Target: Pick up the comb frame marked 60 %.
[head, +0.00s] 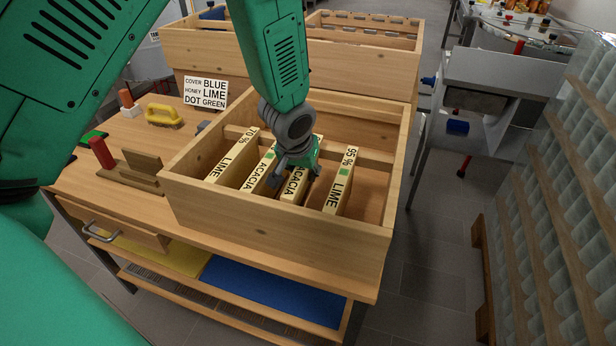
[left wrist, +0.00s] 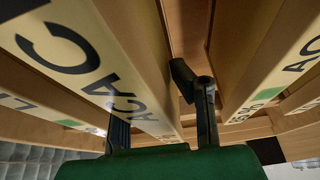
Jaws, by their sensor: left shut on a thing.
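An open wooden box (head: 270,232) holds several upright comb frames with pale, lettered top bars. The third from the left is an ACACIA frame (head: 293,191); its percent mark is hidden under my left gripper (head: 297,170), so I cannot read 60 % on it. My left gripper is shut on this frame. In the left wrist view the fingers (left wrist: 162,130) stand on either side of the held ACACIA bar (left wrist: 128,95). The other frames are a 70 % LIME frame (head: 232,168), another ACACIA frame (head: 258,178) with its percent mark hidden, and a 95 % LIME frame (head: 341,183).
The box stands on a wooden bench (head: 120,200). A sign (head: 206,92) reads COVER BLUE, HONEY LIME, DOT GREEN. A yellow-handled brush (head: 163,115) lies left of the box. A second wooden box (head: 350,72) stands behind. The box's right end is free of frames.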

